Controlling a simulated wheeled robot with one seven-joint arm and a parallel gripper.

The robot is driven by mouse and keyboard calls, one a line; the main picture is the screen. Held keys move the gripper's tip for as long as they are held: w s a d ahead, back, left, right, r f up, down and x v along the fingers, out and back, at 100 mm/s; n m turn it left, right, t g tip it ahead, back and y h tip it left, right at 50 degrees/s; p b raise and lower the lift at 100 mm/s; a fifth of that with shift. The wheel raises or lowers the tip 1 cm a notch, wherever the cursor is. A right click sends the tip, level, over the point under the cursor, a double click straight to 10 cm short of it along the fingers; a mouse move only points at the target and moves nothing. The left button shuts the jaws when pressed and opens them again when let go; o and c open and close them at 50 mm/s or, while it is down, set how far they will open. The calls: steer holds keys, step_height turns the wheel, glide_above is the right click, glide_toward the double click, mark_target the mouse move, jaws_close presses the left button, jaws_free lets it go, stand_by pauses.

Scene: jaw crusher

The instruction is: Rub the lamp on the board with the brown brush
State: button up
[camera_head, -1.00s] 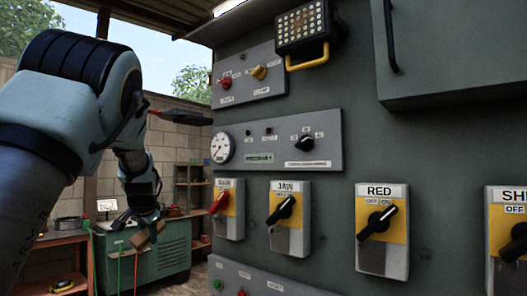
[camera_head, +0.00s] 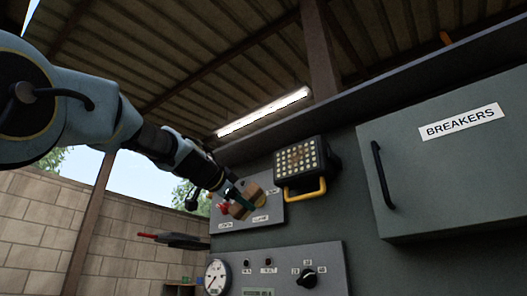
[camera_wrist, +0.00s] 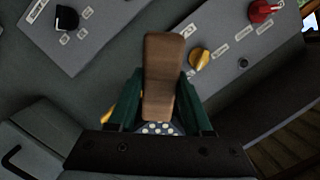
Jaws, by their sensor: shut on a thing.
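The brown brush (camera_head: 243,205) is held in my gripper (camera_head: 238,195), which is shut on it. In the wrist view the brush (camera_wrist: 160,62) stands lengthwise between the dark green fingers. The lamp (camera_head: 297,160) is a black square floodlight with rows of pale LEDs and a yellow handle below, at the top of the grey board (camera_head: 335,225). The brush is left of and a little below the lamp in the head view, with a visible gap. In the wrist view only a spotted strip of the lamp (camera_wrist: 157,128) shows below the brush.
A small panel with red and yellow switches (camera_wrist: 199,59) lies behind the brush. The BREAKERS cabinet (camera_head: 440,170) juts out right of the lamp. A gauge panel (camera_head: 275,270) is below. A tube light (camera_head: 263,112) hangs under the roof.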

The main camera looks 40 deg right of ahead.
steer(key=s+a+r+m+g+h, duration=0.2)
steer(key=s+r, duration=0.9)
steer(key=p+x, duration=0.4)
steer(key=x, duration=0.2)
steer(key=shift+d+r, duration=0.2)
steer(key=shift+d, duration=0.05)
steer(key=shift+s, duration=0.1)
steer(key=shift+p+x, duration=0.55)
steer(key=shift+x, duration=0.5)
